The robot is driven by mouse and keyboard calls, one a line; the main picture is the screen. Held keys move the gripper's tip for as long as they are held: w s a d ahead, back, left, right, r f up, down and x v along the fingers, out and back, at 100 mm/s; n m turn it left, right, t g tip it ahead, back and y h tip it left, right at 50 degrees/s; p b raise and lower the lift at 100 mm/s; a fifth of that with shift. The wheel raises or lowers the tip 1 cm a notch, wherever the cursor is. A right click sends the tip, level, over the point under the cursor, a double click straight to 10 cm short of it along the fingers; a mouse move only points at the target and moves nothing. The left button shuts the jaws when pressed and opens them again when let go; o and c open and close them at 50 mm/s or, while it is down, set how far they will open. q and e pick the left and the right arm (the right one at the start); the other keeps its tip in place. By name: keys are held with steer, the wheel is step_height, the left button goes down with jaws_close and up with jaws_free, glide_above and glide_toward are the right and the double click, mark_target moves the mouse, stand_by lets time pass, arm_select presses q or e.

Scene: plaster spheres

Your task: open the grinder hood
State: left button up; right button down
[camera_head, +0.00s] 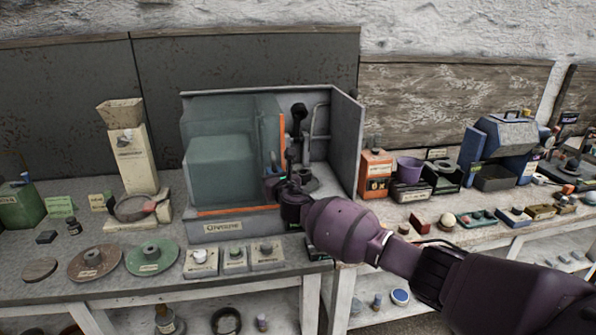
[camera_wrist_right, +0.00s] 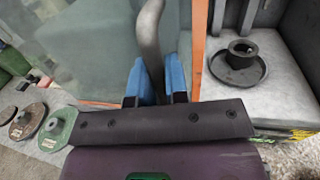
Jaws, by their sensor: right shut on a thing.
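The grinder hood (camera_head: 229,226) is a grey cabinet on the bench. Its clear greenish door (camera_head: 221,125) with an orange edge covers the left part of the front. The right part is open and shows the inside with dark grinder parts (camera_head: 299,120). My right gripper (camera_head: 274,184) is at the door's right edge. In the right wrist view, the blue fingers of my right gripper (camera_wrist_right: 157,78) are shut on a grey bar handle (camera_wrist_right: 150,30) in front of the clear door (camera_wrist_right: 85,45). My left gripper is not in view.
Switch boxes (camera_head: 235,259) and round discs (camera_head: 152,257) lie along the bench front. A beige hopper machine (camera_head: 134,150) stands left. An orange box (camera_head: 375,175), a purple pot (camera_head: 410,170) and a blue machine (camera_head: 505,145) stand right. A grey side panel (camera_head: 346,140) bounds the hood's right side.

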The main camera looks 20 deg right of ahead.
mark_target(260, 170)
steer(key=shift+w+a, duration=0.2)
steer(key=shift+a, duration=0.6)
steer(key=shift+w+a, duration=0.15)
steer(key=shift+a, duration=0.6)
steer(key=c, duration=1.1)
jaws_free()
steer(key=shift+c, duration=0.2)
steer(key=shift+s, duration=0.1)
steer(key=s+p, duration=0.1)
steer(key=s, duration=0.9)
steer(key=shift+s+a, duration=0.15)
steer(key=shift+s, duration=0.2)
